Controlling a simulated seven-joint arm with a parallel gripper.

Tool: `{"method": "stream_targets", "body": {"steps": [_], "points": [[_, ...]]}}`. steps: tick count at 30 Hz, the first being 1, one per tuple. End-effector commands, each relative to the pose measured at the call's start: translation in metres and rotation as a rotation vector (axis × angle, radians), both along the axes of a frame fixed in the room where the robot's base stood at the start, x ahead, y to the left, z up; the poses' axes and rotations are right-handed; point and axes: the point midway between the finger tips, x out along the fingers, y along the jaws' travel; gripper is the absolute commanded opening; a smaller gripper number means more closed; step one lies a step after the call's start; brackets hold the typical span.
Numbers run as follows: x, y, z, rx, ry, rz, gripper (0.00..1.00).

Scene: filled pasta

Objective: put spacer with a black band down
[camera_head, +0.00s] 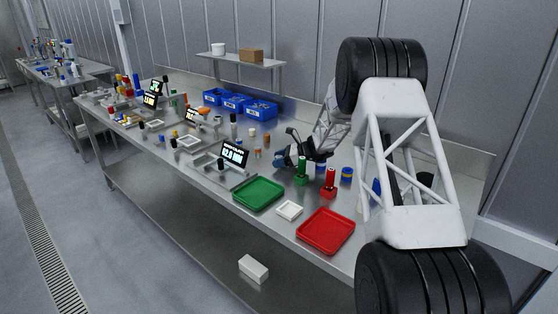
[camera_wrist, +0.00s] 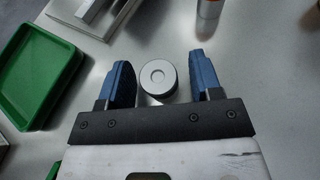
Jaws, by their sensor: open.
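A round silver-grey spacer (camera_wrist: 158,76) stands upright on the steel table, seen from above in the wrist view with a small ring at the middle of its top. Its black band cannot be made out from this angle. My gripper (camera_wrist: 161,66) is open, with one blue finger on each side of the spacer. The left finger is close to it and a gap shows at the right finger. In the head view my gripper (camera_head: 284,158) is low over the table behind the green tray, and the spacer cannot be told apart there.
A green tray (camera_wrist: 68,55) lies left in the wrist view, also in the head view (camera_head: 259,194). A silver and orange cylinder (camera_wrist: 209,9) stands beyond the right finger.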

Motion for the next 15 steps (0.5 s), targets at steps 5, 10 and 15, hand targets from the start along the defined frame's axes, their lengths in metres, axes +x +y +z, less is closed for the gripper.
{"method": "stream_targets", "body": {"steps": [5, 10, 15], "points": [[-0.001, -0.005, 0.003, 0.0, -0.001, -0.001, 0.59], [-0.004, -0.023, 0.009, 0.001, 0.0, -0.001, 0.59], [-0.009, -0.047, 0.02, 0.0, -0.001, -0.002, 0.59]]}}
